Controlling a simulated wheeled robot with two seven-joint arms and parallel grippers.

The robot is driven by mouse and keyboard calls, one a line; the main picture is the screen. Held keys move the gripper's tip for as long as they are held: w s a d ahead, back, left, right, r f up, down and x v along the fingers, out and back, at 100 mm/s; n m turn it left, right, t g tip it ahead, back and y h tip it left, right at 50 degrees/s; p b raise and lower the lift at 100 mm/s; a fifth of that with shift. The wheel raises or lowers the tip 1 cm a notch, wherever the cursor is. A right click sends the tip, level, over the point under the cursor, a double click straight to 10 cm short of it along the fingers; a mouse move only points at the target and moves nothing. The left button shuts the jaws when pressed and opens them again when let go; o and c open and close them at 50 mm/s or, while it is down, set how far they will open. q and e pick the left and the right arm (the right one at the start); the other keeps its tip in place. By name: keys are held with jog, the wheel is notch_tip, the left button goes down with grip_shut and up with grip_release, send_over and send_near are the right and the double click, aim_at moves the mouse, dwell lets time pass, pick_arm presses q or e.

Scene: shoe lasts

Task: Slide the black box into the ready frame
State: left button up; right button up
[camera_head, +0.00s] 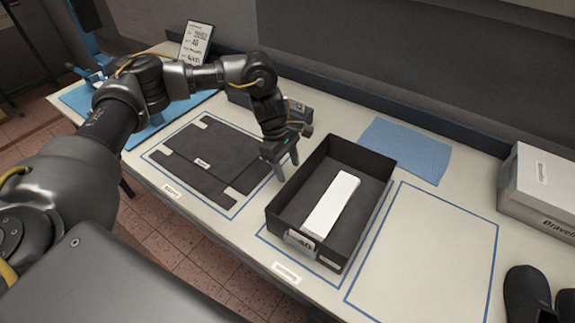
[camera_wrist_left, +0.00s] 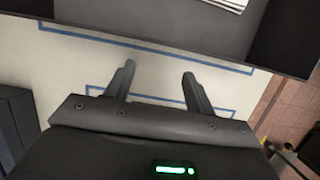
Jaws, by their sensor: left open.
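The black box (camera_head: 283,213) is open-topped and stands on the table, over part of the middle blue outlined frame, with a white block (camera_head: 332,205) inside. A pale label is on its front end. To its right, a larger blue outlined frame (camera_head: 425,250) is empty; I cannot read which frame is marked ready. My left gripper (camera_head: 287,168) is open, pointing down just left of the box's left wall, with nothing between its fingers. In the left wrist view, the open fingers (camera_wrist_left: 159,72) are apart from the box (camera_wrist_left: 150,30). My right gripper is not in view.
A flat dark sheet (camera_head: 215,155) lies in the left blue frame. A blue cloth (camera_head: 405,150) lies behind the box. A grey-white carton (camera_head: 545,190) and dark shoe-shaped things (camera_head: 527,295) stand at the right. A sign (camera_head: 196,42) stands at the back left.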

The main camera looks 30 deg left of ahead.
pick_arm(q)
jog(key=shift+d, duration=0.1)
jog(key=shift+s+d+b, duration=0.1)
jog(key=shift+s+d, duration=0.1)
jog(key=shift+d, duration=1.15)
jog(key=shift+s+d+b, duration=0.15)
jog(key=shift+s+d, duration=0.05)
jog(key=shift+d, duration=1.1)
jog(key=shift+s+d+b, duration=0.1)
jog(key=shift+s+d, duration=0.1)
jog(key=shift+d, duration=1.15)
jog(key=shift+s+d+b, duration=0.2)
jog(key=shift+d+b, duration=0.05)
jog(key=shift+d, duration=1.25)
jog(key=shift+s+d+b, duration=0.2)
jog(key=shift+d+b, duration=0.05)
jog(key=shift+d, duration=1.2)
jog(key=shift+s+d+b, duration=0.2)
jog(key=shift+d+b, duration=0.15)
jog(key=shift+d, duration=1.1)
jog(key=shift+s+d+b, duration=0.2)
jog(key=shift+d+b, duration=0.15)
jog(key=shift+d, duration=1.1)
